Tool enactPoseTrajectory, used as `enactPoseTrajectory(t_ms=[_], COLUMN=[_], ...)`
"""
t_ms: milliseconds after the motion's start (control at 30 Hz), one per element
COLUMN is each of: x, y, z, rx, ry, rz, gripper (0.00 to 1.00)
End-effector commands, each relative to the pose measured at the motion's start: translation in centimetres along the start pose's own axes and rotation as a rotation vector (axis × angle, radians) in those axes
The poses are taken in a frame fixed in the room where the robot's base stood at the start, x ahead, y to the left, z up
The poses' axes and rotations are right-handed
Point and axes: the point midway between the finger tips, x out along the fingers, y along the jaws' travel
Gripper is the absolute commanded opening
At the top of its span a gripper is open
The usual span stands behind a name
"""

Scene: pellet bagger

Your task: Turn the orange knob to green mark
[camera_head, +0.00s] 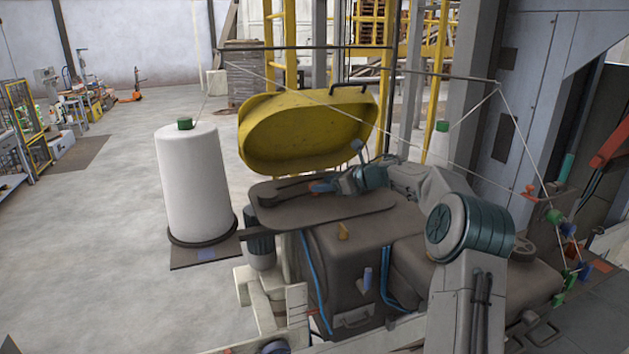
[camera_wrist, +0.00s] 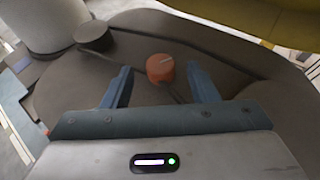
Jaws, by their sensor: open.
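The orange knob (camera_wrist: 160,69) stands on the dark top plate of the machine in the wrist view. A pale pointer line on its top runs nearly sideways, tilted slightly up to the right. My gripper (camera_wrist: 158,76) is open, with one blue finger on the left of the knob and the other on the right. Gaps show between the knob and both fingers. In the head view my gripper (camera_head: 325,187) is low over the machine's top plate, and the knob is mostly hidden there. I cannot make out a green mark near the knob.
The yellow guard cover (camera_head: 300,130) stands raised just behind the plate. A large white spool (camera_head: 195,185) stands to the left. Threads run across above my arm from a dark bar. A small dark round part (camera_wrist: 93,36) sits on the plate, left of the knob.

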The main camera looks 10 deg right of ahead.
Motion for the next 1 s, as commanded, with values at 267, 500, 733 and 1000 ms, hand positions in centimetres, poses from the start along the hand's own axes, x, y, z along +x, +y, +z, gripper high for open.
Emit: enactPoseTrajectory(t_ms=[267,500,733,1000], x=[3.8,4.4,4.4,4.4], y=[0.0,0.0,0.0,0.0], z=[0.1,0.0,0.0,0.0], rx=[0.0,0.0,0.0,0.001], ry=[0.0,0.001,0.0,0.0], rz=[0.001,-0.002,-0.001,-0.003], gripper=[0.53,0.53,0.34,0.09])
